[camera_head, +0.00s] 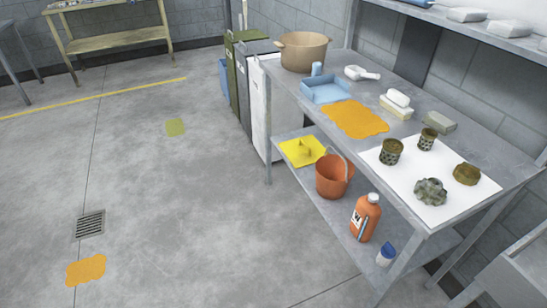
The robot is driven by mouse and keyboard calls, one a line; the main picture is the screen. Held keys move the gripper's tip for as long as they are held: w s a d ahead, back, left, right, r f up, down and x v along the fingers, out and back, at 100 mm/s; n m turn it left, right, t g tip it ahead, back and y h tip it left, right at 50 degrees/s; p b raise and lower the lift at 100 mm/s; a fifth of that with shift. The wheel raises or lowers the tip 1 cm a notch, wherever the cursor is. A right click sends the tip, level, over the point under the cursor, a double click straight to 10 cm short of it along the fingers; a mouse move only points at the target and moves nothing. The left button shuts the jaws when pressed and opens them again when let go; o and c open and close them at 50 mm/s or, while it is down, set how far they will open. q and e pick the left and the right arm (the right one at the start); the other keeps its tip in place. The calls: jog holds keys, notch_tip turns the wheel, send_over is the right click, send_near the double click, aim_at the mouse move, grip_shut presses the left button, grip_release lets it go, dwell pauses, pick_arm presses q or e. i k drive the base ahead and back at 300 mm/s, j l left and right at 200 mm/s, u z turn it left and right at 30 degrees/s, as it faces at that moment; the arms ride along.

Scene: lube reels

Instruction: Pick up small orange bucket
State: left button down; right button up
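A small orange bucket (332,177) with a raised handle stands upright on the lower shelf of the grey metal table, in the head view right of centre. A yellow folded cloth or pad (302,151) lies just behind it to the left. An orange bottle (365,218) stands in front of it to the right. Neither of my grippers shows in this view, so I cannot see their state.
The metal table top (375,155) holds a tan pot (303,51), a blue tray (325,90), an orange cloth (354,119) and greenish parts on a white sheet (455,200). Tall bins (262,110) stand behind the table's left end. The floor (180,220) to the left is mostly clear.

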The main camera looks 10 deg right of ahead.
aim_at(334, 173)
jog(key=i+j, duration=0.15)
jog(key=i, duration=0.4)
jog(key=i+j, duration=0.1)
jog(key=i, duration=0.4)
jog(key=i+j+u, duration=0.1)
jog(key=i, duration=0.45)
